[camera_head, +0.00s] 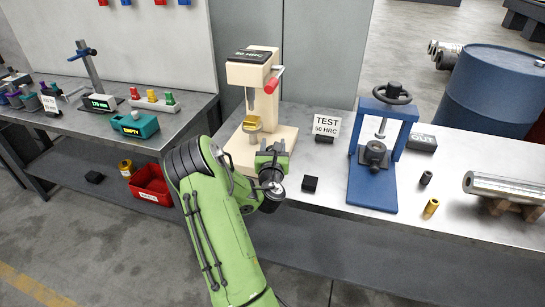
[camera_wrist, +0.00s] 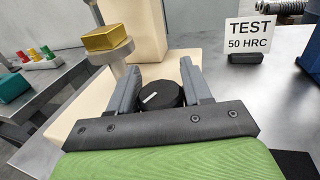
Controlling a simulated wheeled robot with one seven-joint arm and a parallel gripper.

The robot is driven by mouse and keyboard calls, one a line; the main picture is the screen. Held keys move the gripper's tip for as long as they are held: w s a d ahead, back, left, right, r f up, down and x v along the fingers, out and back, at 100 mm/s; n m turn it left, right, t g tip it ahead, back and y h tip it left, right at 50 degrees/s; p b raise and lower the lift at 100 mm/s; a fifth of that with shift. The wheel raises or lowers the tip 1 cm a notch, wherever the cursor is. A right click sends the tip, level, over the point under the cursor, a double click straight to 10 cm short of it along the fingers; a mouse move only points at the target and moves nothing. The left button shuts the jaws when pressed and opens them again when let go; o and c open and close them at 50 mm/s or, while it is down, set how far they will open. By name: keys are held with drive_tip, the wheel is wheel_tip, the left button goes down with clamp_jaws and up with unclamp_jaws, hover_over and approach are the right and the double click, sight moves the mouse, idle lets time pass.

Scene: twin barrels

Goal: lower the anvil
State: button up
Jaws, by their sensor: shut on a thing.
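The cream hardness tester (camera_head: 260,68) stands on the bench, with its indenter (camera_head: 250,98) pointing down. A gold block (camera_head: 252,123) sits on the tester's grey round anvil. In the wrist view the anvil (camera_wrist: 110,55) carries the gold block (camera_wrist: 105,38) at upper left, on a thin post (camera_wrist: 123,72). My gripper (camera_head: 271,152) is at the front of the tester's base. In the wrist view its fingers (camera_wrist: 156,78) are shut on a black round knob (camera_wrist: 162,95) with a white mark, right of and below the anvil. The knob is not clear in the head view.
A red-handled lever (camera_head: 273,82) is on the tester's right side. A TEST 50 HRC sign (camera_head: 326,124), a small black block (camera_head: 309,184) and a blue press (camera_head: 371,180) stand to the right.

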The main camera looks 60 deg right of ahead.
drive_tip(key=m+g+h+b, duration=0.1)
drive_tip(key=m+g+b, duration=0.1)
drive_tip(key=g, duration=0.1)
drive_tip(key=shift+f, duration=0.15)
drive_tip(key=shift+s+m+g+h+p, duration=0.15)
drive_tip(key=shift+m+g, duration=0.35)
drive_tip(key=shift+g, duration=0.3)
drive_tip(key=shift+s+m+g+h+p, duration=0.15)
drive_tip(key=shift+m+g, duration=0.35)
drive_tip(key=shift+g, duration=0.3)
drive_tip(key=shift+d, duration=0.1)
drive_tip(key=o, duration=1)
drive_tip(key=a, duration=1)
drive_tip(key=s+a, duration=0.1)
drive_tip(key=a, duration=0.4)
drive_tip(key=shift+a, duration=0.4)
drive_tip(key=shift+w, duration=0.1)
